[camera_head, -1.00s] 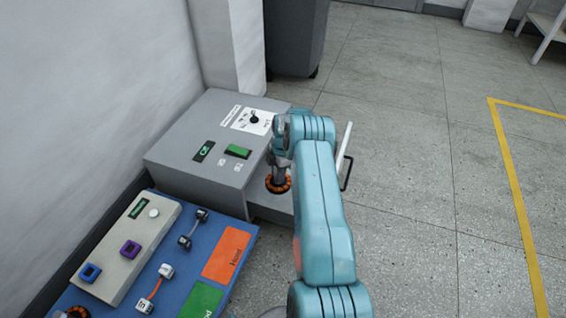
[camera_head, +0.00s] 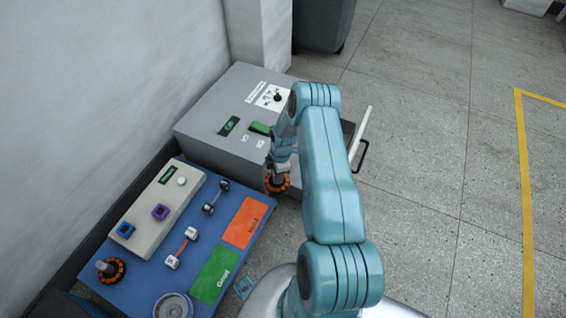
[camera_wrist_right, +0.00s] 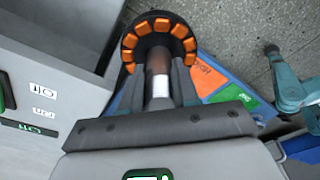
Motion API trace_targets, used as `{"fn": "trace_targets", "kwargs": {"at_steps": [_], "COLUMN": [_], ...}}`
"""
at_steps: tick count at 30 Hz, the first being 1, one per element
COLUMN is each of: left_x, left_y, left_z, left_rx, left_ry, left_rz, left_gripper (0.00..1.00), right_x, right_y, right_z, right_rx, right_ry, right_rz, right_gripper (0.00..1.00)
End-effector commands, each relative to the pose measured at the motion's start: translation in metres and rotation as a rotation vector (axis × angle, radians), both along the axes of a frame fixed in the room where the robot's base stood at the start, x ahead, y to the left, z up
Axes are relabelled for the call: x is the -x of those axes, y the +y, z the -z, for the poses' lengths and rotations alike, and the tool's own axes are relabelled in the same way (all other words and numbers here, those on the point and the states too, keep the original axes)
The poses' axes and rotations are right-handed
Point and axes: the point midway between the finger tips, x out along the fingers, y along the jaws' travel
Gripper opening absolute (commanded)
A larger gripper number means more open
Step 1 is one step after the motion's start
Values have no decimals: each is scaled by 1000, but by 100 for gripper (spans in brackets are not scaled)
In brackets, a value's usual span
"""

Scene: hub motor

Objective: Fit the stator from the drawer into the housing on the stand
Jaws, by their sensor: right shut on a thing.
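The stator (camera_head: 278,184) is a black ring with orange coils around a shaft. My right gripper (camera_head: 278,170) is shut on its shaft and holds it ring-down beside the front of the grey cabinet. In the right wrist view the stator ring (camera_wrist_right: 160,42) is beyond the two fingers (camera_wrist_right: 158,84), with the shaft between them. The open drawer (camera_head: 350,130) is partly hidden behind my right arm. A round grey metal part (camera_head: 173,305), likely the housing on its stand, is cut by the bottom edge of the head view. My left gripper does not show.
The blue bench (camera_head: 140,290) carries a second orange-coiled part (camera_head: 110,270), a beige box (camera_head: 160,210), small dumbbell-like parts (camera_head: 215,197), an orange pad (camera_head: 246,222) and a green pad (camera_head: 214,274). The grey cabinet (camera_head: 205,120) stands behind. Open floor is to the right.

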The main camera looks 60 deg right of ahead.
Motion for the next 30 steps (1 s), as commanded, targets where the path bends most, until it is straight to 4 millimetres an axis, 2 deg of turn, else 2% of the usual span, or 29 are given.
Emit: {"fn": "trace_targets", "kwargs": {"at_steps": [1,16,23,25,30], "left_x": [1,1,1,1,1], "left_y": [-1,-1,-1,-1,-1], "left_z": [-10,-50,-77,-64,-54], "left_rx": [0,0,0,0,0], "left_ry": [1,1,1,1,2], "left_rz": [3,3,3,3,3], "left_gripper": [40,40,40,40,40], "right_x": [-1,-14,-20,-22,-27], "right_y": [7,69,97,105,126], "right_z": [-5,-5,-6,3,2], "right_rx": [-2,-3,-2,0,-2], "right_ry": [1,0,0,0,-4], "right_rz": [-2,-3,-5,-7,-8], "right_gripper": [0,0,0,0,0]}}
